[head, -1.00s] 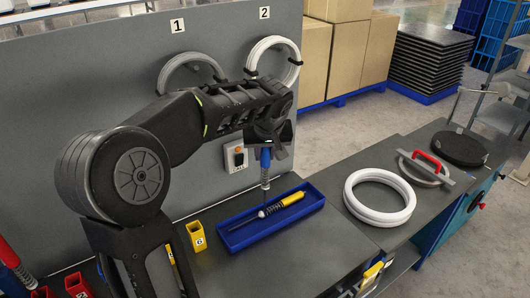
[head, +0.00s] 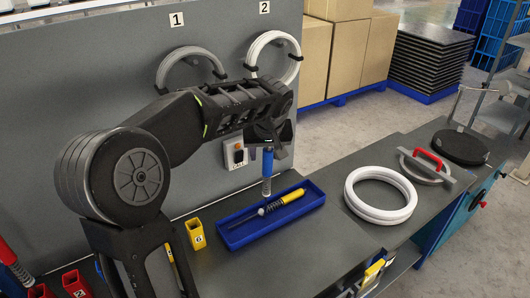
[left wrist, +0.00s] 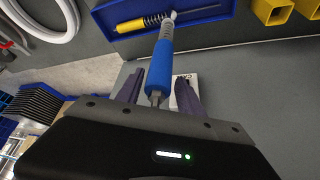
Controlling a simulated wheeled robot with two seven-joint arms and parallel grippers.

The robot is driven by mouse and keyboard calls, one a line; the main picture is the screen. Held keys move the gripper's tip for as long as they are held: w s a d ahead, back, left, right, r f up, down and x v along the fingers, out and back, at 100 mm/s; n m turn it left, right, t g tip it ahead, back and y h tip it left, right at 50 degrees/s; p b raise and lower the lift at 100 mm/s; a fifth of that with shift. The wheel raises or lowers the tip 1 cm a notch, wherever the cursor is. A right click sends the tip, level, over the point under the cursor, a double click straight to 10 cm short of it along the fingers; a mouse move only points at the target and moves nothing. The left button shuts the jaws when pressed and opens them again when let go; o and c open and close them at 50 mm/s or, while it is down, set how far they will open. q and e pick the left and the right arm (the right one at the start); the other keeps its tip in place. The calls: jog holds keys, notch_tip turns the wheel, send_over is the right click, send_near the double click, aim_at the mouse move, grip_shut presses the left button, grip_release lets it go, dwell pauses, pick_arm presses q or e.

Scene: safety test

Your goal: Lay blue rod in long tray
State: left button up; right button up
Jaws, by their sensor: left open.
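The blue rod (head: 267,163) stands about upright under my left gripper (head: 268,143), its thin lower end over the back part of the long blue tray (head: 233,243). I cannot tell whether that end touches the tray. In the left wrist view, the blue rod (left wrist: 160,66) lies between the spread fingers of the left gripper (left wrist: 158,84), and its far end overlaps the tray (left wrist: 200,12). The gripper is open. A yellow rod (head: 292,197) with a spring and thin shaft lies in the tray. My right gripper is out of view.
A yellow square holder (head: 196,234) stands left of the tray, with red holders (head: 76,284) farther left. White rings (head: 381,197) lie to the right. A grey panel (head: 100,90) with hung rings rises behind. Bare bench (head: 290,255) lies in front of the tray.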

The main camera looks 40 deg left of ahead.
pick_arm(q)
jog(key=shift+r, duration=0.1)
jog(key=v, duration=1.3)
jog(key=shift+a, duration=0.2)
dwell(0.4)
